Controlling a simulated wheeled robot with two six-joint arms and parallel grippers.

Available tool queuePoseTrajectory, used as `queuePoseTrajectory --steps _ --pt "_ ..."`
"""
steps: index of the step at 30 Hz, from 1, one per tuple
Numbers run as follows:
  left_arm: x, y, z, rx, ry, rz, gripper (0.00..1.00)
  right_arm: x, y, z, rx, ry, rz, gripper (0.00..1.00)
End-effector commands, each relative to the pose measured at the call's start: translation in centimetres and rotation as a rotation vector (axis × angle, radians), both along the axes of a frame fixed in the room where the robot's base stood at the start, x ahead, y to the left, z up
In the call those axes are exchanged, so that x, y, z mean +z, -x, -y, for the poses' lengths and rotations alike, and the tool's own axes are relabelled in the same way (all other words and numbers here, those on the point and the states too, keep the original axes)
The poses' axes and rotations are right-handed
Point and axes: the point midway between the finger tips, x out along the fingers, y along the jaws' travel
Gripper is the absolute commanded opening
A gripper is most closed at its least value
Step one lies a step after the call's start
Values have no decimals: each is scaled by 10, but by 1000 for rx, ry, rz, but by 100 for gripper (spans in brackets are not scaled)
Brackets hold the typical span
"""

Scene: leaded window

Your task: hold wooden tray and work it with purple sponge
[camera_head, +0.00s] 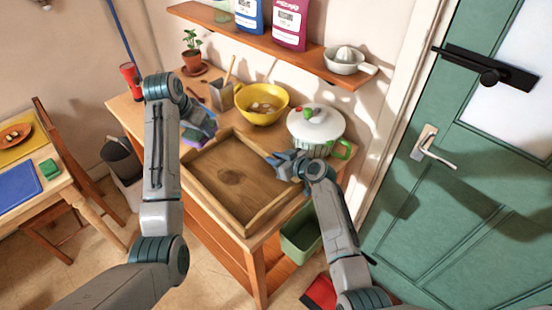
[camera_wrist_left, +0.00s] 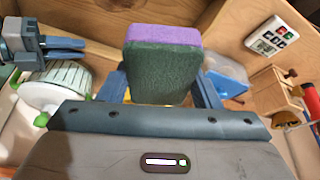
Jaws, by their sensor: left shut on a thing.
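The wooden tray (camera_head: 222,189) is a shallow, square box with raised rims on the worktop. My left gripper (camera_head: 197,128) is over the tray's back left corner, shut on the purple sponge (camera_head: 193,138). In the left wrist view the sponge (camera_wrist_left: 163,68) stands out between the fingers, purple on one layer and dark green on the other. I cannot tell whether it touches the tray. My right gripper (camera_head: 283,163) is at the tray's back right corner, beside the pot. Its fingers also show in the left wrist view (camera_wrist_left: 66,48), but their grip on the rim is unclear.
A white lidded pot (camera_head: 316,128) stands close to my right gripper. A yellow bowl (camera_head: 262,104) and a utensil holder (camera_head: 222,98) stand behind the tray. A shelf (camera_head: 270,40) runs above. A green door (camera_head: 460,170) is at right. The tray's floor is bare.

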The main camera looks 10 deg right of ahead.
Motion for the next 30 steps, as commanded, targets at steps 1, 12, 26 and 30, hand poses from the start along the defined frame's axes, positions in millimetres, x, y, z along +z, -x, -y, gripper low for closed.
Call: queuePoseTrajectory --steps 1,12,26,30 --pt "0 0 0 0 0 0 40 0 0 0 0 0 0 8" --pt "0 0 0 0 0 0 40 0 0 0 0 1 -1 0" --pt "-24 10 25 -371 2 -3 40 0 0 0 0 1 -1 0" --pt "-40 20 46 -678 4 -4 40 0 0 0 0 1 -1 0"
